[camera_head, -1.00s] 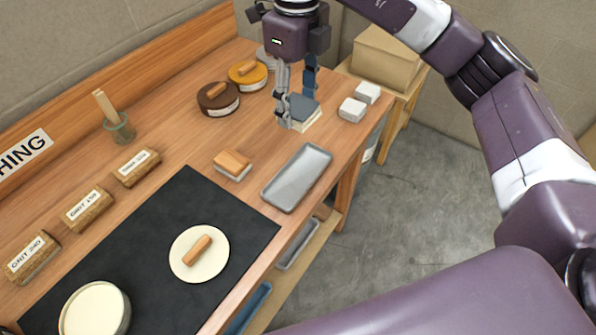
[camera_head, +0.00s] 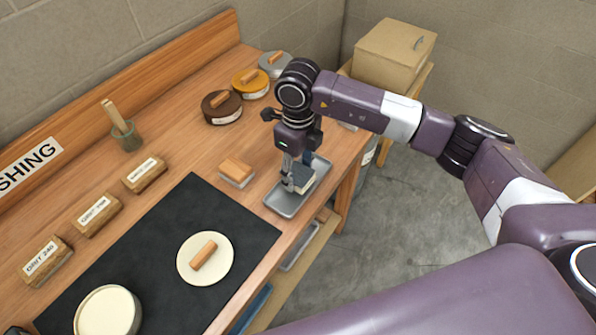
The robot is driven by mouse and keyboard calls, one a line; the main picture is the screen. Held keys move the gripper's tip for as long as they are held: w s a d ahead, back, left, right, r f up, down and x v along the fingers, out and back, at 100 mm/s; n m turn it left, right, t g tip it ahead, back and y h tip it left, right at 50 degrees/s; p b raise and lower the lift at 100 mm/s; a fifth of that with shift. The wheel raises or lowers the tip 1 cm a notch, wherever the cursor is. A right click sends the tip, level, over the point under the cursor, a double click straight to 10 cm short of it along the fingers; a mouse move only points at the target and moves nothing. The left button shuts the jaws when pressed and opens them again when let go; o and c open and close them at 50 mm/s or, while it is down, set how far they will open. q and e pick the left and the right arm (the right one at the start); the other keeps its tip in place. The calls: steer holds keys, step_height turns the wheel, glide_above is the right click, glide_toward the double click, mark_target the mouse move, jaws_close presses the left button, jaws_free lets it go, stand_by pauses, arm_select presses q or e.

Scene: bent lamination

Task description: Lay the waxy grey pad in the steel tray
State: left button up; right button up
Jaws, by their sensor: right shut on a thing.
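My right gripper (camera_head: 294,184) reaches down from the top centre and is shut on the grey pad (camera_head: 304,181). The pad has a grey top and a paler edge, and the fingers cover part of it. The pad is over the steel tray (camera_head: 283,205), inside its outline in this view. I cannot tell whether it touches the tray floor. The tray is a shallow grey rectangle near the bench's right edge, and its far part is partly hidden by the gripper. My left gripper is not in view.
A wooden-backed block (camera_head: 237,172) stands just left of the tray. A black mat (camera_head: 190,215) lies front left.

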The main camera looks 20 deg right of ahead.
mark_target(298, 173)
steer(key=shift+f, duration=0.95)
steer(key=o, duration=1)
steer(key=shift+r, duration=0.5)
step_height(298, 173, up, 11)
steer(key=b, duration=0.4)
steer(key=shift+r, duration=0.2)
